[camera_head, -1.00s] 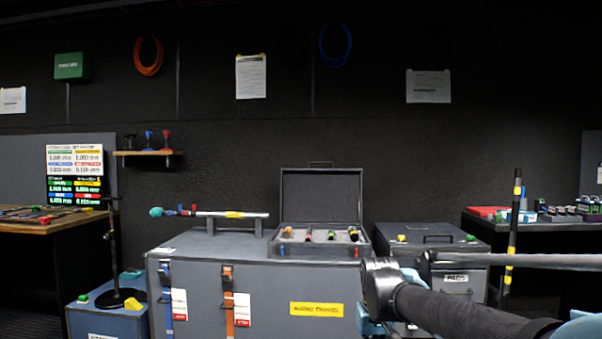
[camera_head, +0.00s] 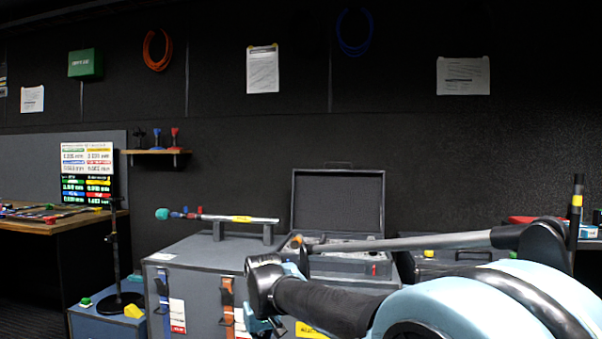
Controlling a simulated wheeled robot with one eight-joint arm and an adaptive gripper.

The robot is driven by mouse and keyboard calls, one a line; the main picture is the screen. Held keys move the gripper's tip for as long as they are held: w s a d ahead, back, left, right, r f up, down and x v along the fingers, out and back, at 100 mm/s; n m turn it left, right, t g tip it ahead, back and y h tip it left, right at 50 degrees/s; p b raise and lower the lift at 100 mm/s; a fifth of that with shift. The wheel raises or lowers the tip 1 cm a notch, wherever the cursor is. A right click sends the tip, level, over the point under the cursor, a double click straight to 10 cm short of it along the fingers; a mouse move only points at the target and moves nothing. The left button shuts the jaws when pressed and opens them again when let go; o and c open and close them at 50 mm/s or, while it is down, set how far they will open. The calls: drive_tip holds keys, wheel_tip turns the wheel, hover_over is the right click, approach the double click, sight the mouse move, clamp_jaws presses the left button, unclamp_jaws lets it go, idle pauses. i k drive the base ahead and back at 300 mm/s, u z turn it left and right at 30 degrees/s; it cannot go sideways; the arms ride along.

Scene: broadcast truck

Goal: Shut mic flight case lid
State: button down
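The mic flight case (camera_head: 352,268) is a small grey case on top of a large grey trunk. Its lid (camera_head: 338,203) stands open and upright at the back, near the dark wall. My gripper (camera_head: 262,322) seems to be at the lower end of the arm, in front of the trunk and below the case. Only a small part of it shows, and its fingers are not clear. It is apart from the lid.
The large trunk (camera_head: 205,262) bears a boom pole (camera_head: 230,218) on two rests left of the case. A blue box (camera_head: 98,321) with a black stand is at the lower left. A dark case (camera_head: 440,262) stands to the right, partly behind my arm.

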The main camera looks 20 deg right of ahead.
sight(351, 201)
drive_tip(key=z, duration=0.35)
drive_tip(key=i, duration=1.1)
drive_tip(key=z, duration=0.75)
